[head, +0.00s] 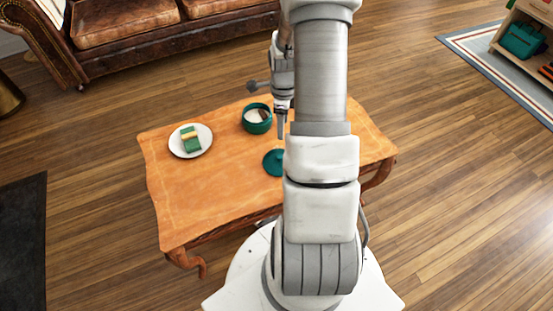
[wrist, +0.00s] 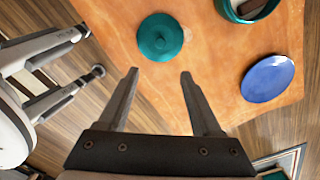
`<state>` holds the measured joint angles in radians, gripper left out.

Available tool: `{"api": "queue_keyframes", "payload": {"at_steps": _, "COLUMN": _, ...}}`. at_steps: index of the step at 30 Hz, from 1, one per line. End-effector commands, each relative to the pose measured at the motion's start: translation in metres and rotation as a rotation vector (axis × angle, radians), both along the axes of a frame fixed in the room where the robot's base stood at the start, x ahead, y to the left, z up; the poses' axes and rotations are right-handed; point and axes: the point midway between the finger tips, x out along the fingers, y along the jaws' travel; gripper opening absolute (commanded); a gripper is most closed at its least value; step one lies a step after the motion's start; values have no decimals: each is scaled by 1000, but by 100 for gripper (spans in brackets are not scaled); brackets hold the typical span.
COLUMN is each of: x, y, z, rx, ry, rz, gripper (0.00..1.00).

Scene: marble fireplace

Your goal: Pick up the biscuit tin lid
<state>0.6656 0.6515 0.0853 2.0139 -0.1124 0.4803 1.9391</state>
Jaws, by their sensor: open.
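The biscuit tin lid (head: 273,162) is a round teal disc on the wooden table, partly hidden by my arm in the head view. In the wrist view the whole lid (wrist: 160,37) shows, with a small knob at its middle. My gripper (wrist: 158,73) is open and empty, and its fingertips appear just below the lid in that picture, apart from it. In the head view my gripper (head: 282,132) is over the table near the lid, partly hidden by my arm. A round teal tin (head: 257,118) stands open behind the lid, with white and brown inside.
A white plate (head: 190,141) with a green and yellow block (head: 190,138) lies at the table's left. A blue oval plate (wrist: 268,78) lies on the table in the wrist view. The front left of the wooden table (head: 190,205) is clear. A leather sofa (head: 150,25) stands behind.

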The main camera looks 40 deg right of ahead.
Motion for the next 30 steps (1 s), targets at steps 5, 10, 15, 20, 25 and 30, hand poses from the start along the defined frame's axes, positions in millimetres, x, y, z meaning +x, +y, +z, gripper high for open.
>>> {"api": "queue_keyframes", "payload": {"at_steps": 5, "x": -1, "y": 1, "z": -41, "rx": 3, "ry": 3, "rz": 0, "gripper": 66}}
{"api": "queue_keyframes", "payload": {"at_steps": 10, "x": -1, "y": 1, "z": -78, "rx": 3, "ry": 3, "rz": 0, "gripper": 66}}
{"api": "queue_keyframes", "payload": {"at_steps": 15, "x": 0, "y": 1, "z": -106, "rx": 2, "ry": 1, "rz": 2, "gripper": 66}}
{"api": "queue_keyframes", "payload": {"at_steps": 20, "x": 1, "y": 1, "z": -115, "rx": 1, "ry": -1, "rz": 2, "gripper": 66}}
{"api": "queue_keyframes", "payload": {"at_steps": 25, "x": 3, "y": 4, "z": -135, "rx": 2, "ry": 1, "rz": 3, "gripper": 66}}
{"api": "queue_keyframes", "payload": {"at_steps": 30, "x": 6, "y": 6, "z": -160, "rx": 2, "ry": 1, "rz": 2, "gripper": 66}}
